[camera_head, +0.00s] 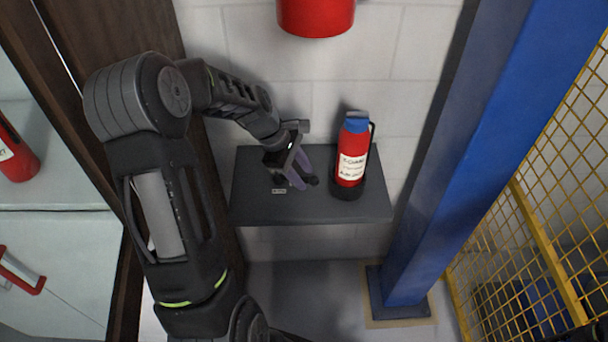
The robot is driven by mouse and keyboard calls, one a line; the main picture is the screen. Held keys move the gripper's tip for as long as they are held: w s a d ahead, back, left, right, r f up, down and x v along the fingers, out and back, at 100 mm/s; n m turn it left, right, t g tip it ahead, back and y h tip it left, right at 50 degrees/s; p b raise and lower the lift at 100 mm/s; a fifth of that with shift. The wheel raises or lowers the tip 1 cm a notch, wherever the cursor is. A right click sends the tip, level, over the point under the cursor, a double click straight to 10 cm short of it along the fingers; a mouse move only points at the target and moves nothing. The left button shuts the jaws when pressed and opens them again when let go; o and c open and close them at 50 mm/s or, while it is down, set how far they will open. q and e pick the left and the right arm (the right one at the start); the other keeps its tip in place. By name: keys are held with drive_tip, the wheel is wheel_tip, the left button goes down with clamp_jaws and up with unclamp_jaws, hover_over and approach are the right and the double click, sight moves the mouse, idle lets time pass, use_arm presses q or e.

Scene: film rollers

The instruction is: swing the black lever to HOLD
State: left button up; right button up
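My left arm reaches in from the left, and its gripper (305,183) is over the left half of a dark grey shelf (240,205). Its purple-grey fingers point down and to the right. The gap at their tips is too small to judge. No black lever can be told apart from the dark gripper parts around the fingers, and I cannot tell whether they touch anything. A small pale label (279,191) shows on the shelf just below the gripper; its text is too small to read. My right gripper is not in view.
A red bottle-like container (351,160) with a blue top stands upright on the shelf, right of the gripper. A red cylinder (316,15) hangs above. A blue post (440,160) and yellow mesh fence (545,230) border the right; a brown wooden frame (110,30) is left.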

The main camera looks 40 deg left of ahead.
use_arm(q)
drive_tip(key=shift+w+d+f, duration=0.2)
drive_tip(key=shift+d+f, duration=0.05)
drive_tip(key=shift+f, duration=0.4)
clamp_jaws()
drive_tip(key=shift+d+r, duration=0.1)
drive_tip(key=shift+d, duration=0.1)
idle(0.8)
